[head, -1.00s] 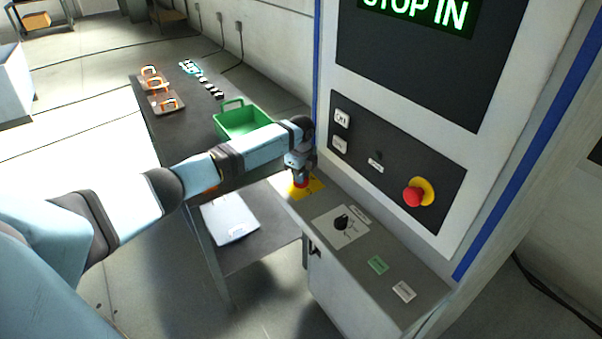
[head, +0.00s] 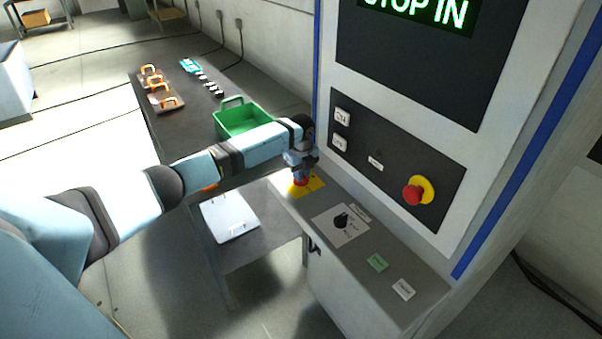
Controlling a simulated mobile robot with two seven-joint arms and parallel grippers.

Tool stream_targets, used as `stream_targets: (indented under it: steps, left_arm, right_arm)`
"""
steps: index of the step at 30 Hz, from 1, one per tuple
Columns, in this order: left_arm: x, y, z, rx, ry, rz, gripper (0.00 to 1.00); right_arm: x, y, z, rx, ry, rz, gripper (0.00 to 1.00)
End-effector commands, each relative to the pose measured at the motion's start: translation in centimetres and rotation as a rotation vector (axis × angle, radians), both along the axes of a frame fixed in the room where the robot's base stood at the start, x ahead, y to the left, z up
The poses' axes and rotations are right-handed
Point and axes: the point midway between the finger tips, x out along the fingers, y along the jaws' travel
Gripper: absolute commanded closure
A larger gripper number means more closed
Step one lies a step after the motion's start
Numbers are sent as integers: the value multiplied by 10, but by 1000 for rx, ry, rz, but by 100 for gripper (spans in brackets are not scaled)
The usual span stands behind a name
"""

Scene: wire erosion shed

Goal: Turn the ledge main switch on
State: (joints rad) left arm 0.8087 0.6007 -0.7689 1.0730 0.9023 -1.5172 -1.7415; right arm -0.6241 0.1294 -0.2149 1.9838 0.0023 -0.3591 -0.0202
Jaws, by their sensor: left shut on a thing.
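The ledge main switch (head: 301,183) is a red knob on a yellow plate (head: 313,186) at the far end of the machine's grey ledge. My left gripper (head: 301,178) reaches down onto it from above and is shut on the red knob. The gripper and wrist cover much of the knob, so its exact turn angle cannot be read. My right gripper is not in view.
A black rotary knob (head: 342,221) on a white plate sits nearer on the ledge (head: 385,287). A red emergency button (head: 413,193) juts from the upright panel. A green bin (head: 237,120) stands on the dark table (head: 190,135) behind my arm.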

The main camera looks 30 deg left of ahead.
Motion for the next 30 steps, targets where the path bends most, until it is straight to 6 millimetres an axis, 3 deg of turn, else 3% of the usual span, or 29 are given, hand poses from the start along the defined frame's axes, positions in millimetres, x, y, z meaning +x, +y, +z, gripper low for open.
stream_targets:
  steps: [5,6,9,20,23,30]
  left_arm:
    - [0,-1,0,-1,0,-3,100]
    - [0,-1,0,-1,0,-3,81]
    - [0,-1,0,0,0,-2,60]
    - [0,0,5,0,-2,-1,60]
    - [1,0,18,-1,-4,-2,60]
    - [1,-1,72,0,-5,-2,60]
  right_arm:
    - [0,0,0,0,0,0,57]
    - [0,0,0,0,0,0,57]
    - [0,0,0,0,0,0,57]
    - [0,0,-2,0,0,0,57]
    - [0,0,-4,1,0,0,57]
    - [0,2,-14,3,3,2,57]
